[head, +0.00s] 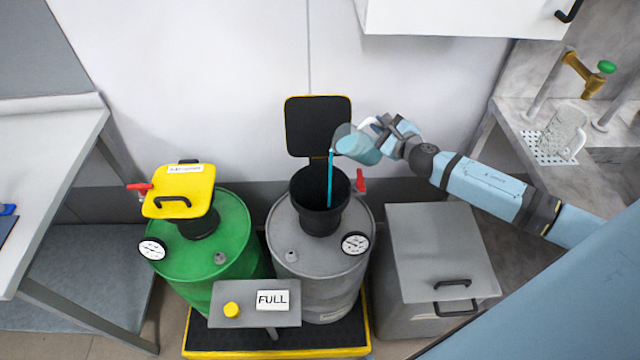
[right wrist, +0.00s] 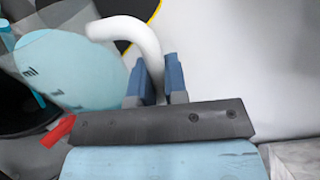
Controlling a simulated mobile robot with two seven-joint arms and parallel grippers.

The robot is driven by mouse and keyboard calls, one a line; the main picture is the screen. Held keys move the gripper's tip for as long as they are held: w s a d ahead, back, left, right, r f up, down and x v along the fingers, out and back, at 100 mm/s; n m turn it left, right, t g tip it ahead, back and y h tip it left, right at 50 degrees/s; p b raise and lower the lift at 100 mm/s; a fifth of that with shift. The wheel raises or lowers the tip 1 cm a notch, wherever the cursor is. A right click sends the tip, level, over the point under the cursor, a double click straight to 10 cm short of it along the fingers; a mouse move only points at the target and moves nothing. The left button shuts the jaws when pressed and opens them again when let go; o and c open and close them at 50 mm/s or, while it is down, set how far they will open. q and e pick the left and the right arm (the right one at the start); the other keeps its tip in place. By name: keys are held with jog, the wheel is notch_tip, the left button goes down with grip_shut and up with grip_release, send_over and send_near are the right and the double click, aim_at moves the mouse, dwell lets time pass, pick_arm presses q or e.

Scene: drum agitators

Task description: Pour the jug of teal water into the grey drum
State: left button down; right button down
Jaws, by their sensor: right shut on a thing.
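My right gripper (head: 388,136) is shut on the white handle of the jug (head: 358,148). The jug is tilted to the left, above and right of the grey drum (head: 320,252). A thin teal stream (head: 330,180) falls from its lip into the black funnel opening (head: 319,205) of that drum. The drum's black lid (head: 318,127) stands open behind the funnel. In the right wrist view the fingers (right wrist: 162,82) close on the handle (right wrist: 130,32), and teal water shows in the jug (right wrist: 68,72). My left gripper is not in view.
A green drum (head: 212,245) with a shut yellow lid (head: 183,190) stands at left. A red valve handle (head: 360,181) is beside the funnel. A "FULL" sign (head: 272,300) stands in front, a grey bin (head: 440,250) at right. A white cabinet (head: 460,15) hangs above.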

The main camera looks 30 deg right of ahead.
aim_at(360, 130)
jog(key=shift+a+r, duration=0.1)
dwell(0.4)
jog(key=shift+a+r+n+p, duration=0.1)
jog(key=shift+a+n+p, duration=0.05)
jog(key=shift+n+p, duration=0.35)
jog(key=shift+a+r+n+h+p, duration=0.15)
jog(key=shift+a+n+h+p, duration=0.15)
jog(key=shift+a+n+p, duration=0.25)
dwell(1.7)
jog(key=shift+w+a+r+n+g+h+p, duration=0.15)
jog(key=shift+a+n+g+h+p, duration=0.15)
jog(key=shift+a+n+p, duration=0.7)
dwell(2.3)
jog(key=shift+w+a+n+h+p, duration=0.15)
jog(key=shift+a+n+h+p, duration=0.15)
jog(key=shift+a+n+p, duration=0.8)
dwell(0.3)
